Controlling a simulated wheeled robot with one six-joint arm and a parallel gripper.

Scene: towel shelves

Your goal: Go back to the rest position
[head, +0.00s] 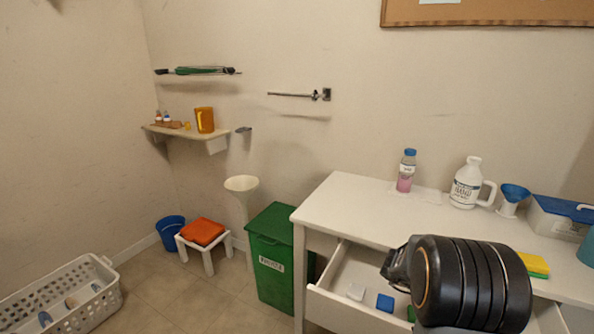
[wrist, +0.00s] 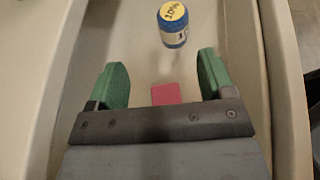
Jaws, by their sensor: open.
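My gripper (wrist: 162,64) shows in the wrist view with its two green fingers wide apart and nothing between the tips. It is over the inside of a pale drawer (wrist: 60,60). A small blue jar with a yellow lid (wrist: 173,24) stands beyond the fingertips. A red block (wrist: 165,94) lies between the fingers near the gripper's base, apart from both. In the head view my dark arm hangs over the open drawer (head: 335,304) of the white desk and hides part of it; the fingers cannot be made out clearly there.
The white desk (head: 345,195) carries a pink bottle (head: 406,172), a white jug (head: 467,184), a blue funnel (head: 514,197) and a yellow sponge (head: 533,264). A blue block (head: 385,303) lies in the drawer. A green bin (head: 272,256) stands left of the desk.

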